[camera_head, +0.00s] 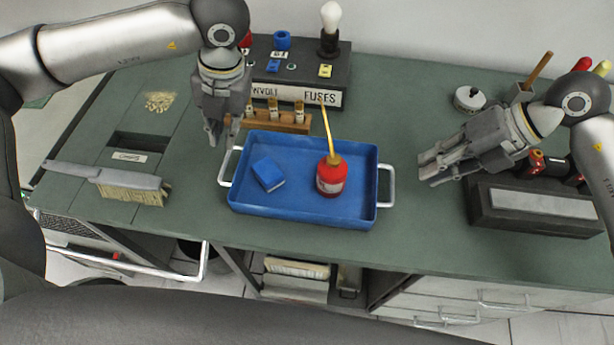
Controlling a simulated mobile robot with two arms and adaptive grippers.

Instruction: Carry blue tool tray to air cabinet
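The blue tool tray (300,207) lies flat on the green bench top. It has a silver handle at each end and holds a blue block (268,174) and a red oil can (332,180) with a long yellow spout. My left gripper (222,138) points down just behind the tray's left handle (225,167), apart from it. Its fingers are parted, with nothing seen between them. My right gripper (427,168) points left, to the right of the tray's right handle (390,186) and apart from it. Its fingers look parted and empty. I cannot identify the air cabinet.
A fuse box (330,80) and a wooden rack (272,122) with fuses stand behind the tray. A brush (120,184) lies at the left front. A dark box (535,207) sits at the right. The bench's front edge (320,245) runs close before the tray.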

